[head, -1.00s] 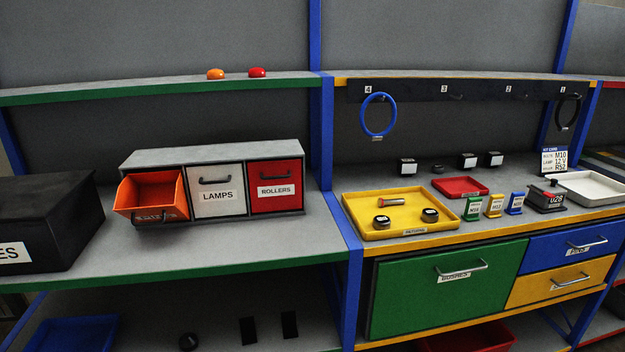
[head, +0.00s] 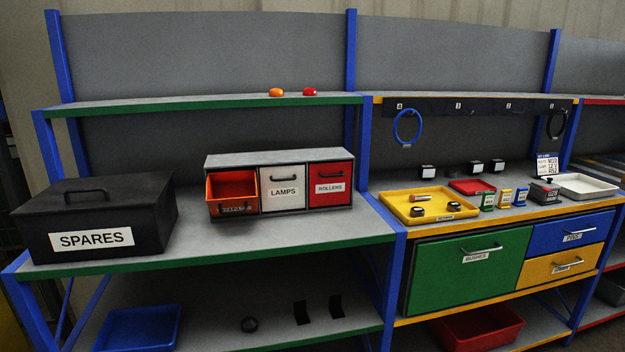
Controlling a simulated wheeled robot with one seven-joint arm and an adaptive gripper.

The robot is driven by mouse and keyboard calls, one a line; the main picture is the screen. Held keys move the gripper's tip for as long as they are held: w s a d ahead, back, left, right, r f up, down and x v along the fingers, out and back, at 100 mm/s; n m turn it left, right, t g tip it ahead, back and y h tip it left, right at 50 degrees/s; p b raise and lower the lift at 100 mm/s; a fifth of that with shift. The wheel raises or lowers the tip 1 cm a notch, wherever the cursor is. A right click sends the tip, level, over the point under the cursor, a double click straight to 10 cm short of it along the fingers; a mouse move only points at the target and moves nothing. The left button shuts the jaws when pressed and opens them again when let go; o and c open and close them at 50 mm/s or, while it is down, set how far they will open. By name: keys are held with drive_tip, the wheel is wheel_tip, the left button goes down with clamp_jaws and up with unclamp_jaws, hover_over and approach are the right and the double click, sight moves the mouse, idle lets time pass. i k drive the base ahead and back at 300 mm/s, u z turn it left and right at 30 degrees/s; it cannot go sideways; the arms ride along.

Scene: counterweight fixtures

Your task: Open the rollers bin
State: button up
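The rollers bin (head: 330,186) is the red front with a dark handle and a white ROLLERS label, at the right end of a grey three-bin cabinet (head: 280,158) on the left bench. It is closed. The white lamps bin (head: 284,194) beside it is closed too. My gripper is not in view.
A black SPARES box (head: 100,220) stands left of the cabinet on the grey shelf (head: 190,240). A blue upright (head: 391,262) divides this bench from the right one, which holds a yellow tray (head: 445,211) and a green drawer (head: 450,272). The shelf before the cabinet is clear.

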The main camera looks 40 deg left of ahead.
sight(329, 184)
drive_tip(key=u, duration=1.15)
